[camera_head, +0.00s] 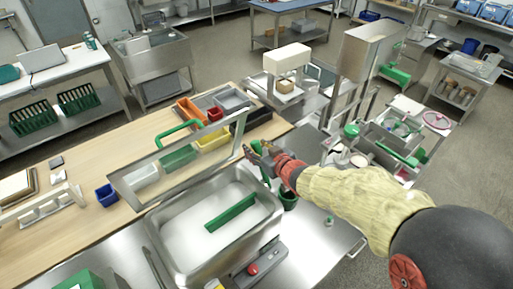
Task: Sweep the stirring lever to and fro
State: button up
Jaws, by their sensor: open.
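My gripper (252,150) is at the end of my arm, above the right rim of a steel basin (158,246), with its fingers apart and nothing seen between them. An upright green piece (262,172) shows just below the fingers; I cannot tell whether they touch it. It may be the stirring lever, but its lower end is hard to make out. A green bar (231,211) lies across the white contents of the basin. A clear lid with a metal frame (124,191) stands raised behind the basin, with a green handle (180,132) on it.
A dark green cup (289,200) stands right of the basin, under my forearm. A red button (252,269) is on the basin's front. Colored bins (213,141) lie behind the lid. A steel hopper machine (371,52) stands beyond my arm. Wooden counter at left has free room.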

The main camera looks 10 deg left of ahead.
jog(key=shift+w+a+f, duration=0.15)
jog(key=shift+w+a, duration=0.05)
jog(key=shift+c, duration=0.5)
grip_shut()
dwell(0.4)
